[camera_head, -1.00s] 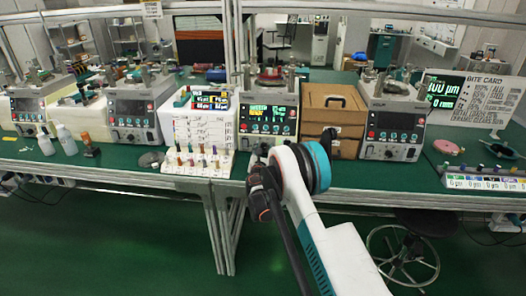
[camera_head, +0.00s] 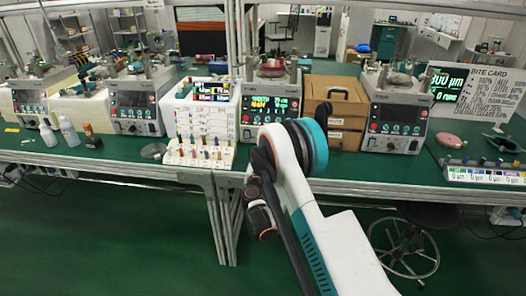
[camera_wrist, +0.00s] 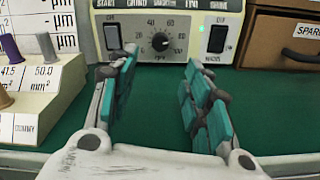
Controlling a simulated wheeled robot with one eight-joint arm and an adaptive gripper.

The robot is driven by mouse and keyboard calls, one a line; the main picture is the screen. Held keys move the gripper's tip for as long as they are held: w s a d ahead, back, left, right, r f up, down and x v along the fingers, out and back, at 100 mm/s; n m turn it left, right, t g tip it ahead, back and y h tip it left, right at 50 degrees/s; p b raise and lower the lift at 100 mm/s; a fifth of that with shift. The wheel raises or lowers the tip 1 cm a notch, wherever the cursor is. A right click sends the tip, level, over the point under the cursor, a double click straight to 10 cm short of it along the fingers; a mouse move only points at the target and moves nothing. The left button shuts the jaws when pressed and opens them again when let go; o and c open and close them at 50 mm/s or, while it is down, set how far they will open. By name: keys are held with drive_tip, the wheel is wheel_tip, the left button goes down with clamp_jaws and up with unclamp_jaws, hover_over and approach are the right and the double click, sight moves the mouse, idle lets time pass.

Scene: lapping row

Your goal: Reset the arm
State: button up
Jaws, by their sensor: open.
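My gripper (camera_wrist: 160,95) is open and empty in the wrist view, its two teal-padded fingers spread apart. Between and beyond them are the green bench top (camera_wrist: 150,125) and the front of a lapping machine (camera_wrist: 165,40) with a dial and two switches. In the head view my arm reaches up from the lower right toward the bench, in front of the middle machine (camera_head: 270,108). My gripper is hidden behind the arm there.
A stepped white rack (camera_head: 200,152) with coloured pegs stands left of the arm. A brown wooden box (camera_head: 336,100) is right of the middle machine. Other machines (camera_head: 398,115) and bottles (camera_head: 69,132) line the bench. A wheeled stool (camera_head: 405,245) stands below at right.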

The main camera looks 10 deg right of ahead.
drive_tip(key=shift+s+a, duration=0.15)
drive_tip(key=shift+s, duration=0.3)
drive_tip(key=shift+r, duration=0.1)
drive_tip(key=s+d+r+m+g+h, duration=0.1)
drive_tip(key=s+d+r+m+g, duration=0.2)
drive_tip(key=r, duration=0.4)
drive_tip(key=s+d+r+m, duration=0.2)
drive_tip(key=d+r+m, duration=0.1)
drive_tip(key=r+m, duration=0.35)
drive_tip(key=s+d+r+m+g+y, duration=0.1)
drive_tip(key=s+d+r+m+g, duration=0.2)
drive_tip(key=s+r+m, duration=0.7)
drive_tip(key=s+a+f+m+g+y, duration=0.1)
drive_tip(key=s+m, duration=0.4)
drive_tip(key=s, duration=1.2)
drive_tip(key=s+a+f+m+g+y, duration=0.2)
drive_tip(key=s+a+m+g+y, duration=0.1)
drive_tip(key=s, duration=1.4)
drive_tip(key=shift+s+a+m+y, duration=0.2)
drive_tip(key=shift+a+m+y, duration=0.55)
drive_tip(key=shift+m, duration=0.5)
